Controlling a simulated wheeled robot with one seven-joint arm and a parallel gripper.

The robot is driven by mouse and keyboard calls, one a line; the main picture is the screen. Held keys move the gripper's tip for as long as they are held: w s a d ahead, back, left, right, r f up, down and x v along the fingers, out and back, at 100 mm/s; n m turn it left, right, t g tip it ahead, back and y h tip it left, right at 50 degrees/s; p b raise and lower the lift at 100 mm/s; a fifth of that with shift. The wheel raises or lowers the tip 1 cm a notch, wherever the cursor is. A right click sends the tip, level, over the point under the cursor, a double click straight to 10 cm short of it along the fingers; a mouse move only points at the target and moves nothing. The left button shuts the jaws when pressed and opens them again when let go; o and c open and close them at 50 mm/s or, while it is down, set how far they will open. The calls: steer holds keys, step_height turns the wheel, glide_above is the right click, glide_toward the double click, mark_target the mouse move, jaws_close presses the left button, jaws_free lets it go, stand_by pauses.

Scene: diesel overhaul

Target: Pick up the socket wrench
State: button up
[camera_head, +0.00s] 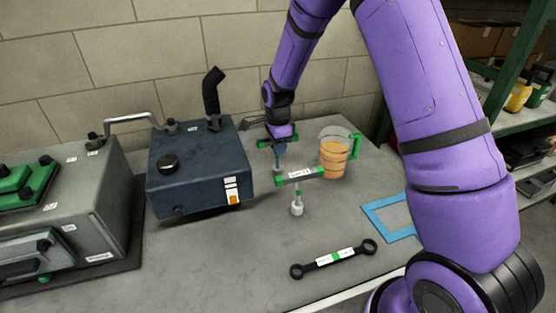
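A T-shaped socket wrench (300,177) with a labelled bar and green ends stands on the grey bench. Its shaft runs down to a pale round socket (297,209). A similar green-ended bar (264,143) shows farther back, right under my gripper (280,146), with a shaft below it. My gripper points down at this rear bar, behind and a little left of the front wrench. The fingers are small and partly hidden, so I cannot tell whether they are open, shut or touching the bar.
A dark blue box (200,168) with a black pipe stands left. A clear jug (334,157) of orange liquid stands close right. A black double-ended spanner (333,258) and a blue frame (376,222) lie in front. A grey engine block (95,205) is far left.

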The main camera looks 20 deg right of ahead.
jaws_close()
steer(key=shift+r, duration=0.1)
step_height(320, 180, up, 10)
steer(key=shift+f, duration=0.1)
stand_by(0.4)
steer(key=shift+c, duration=1.1)
jaws_free()
jaws_close()
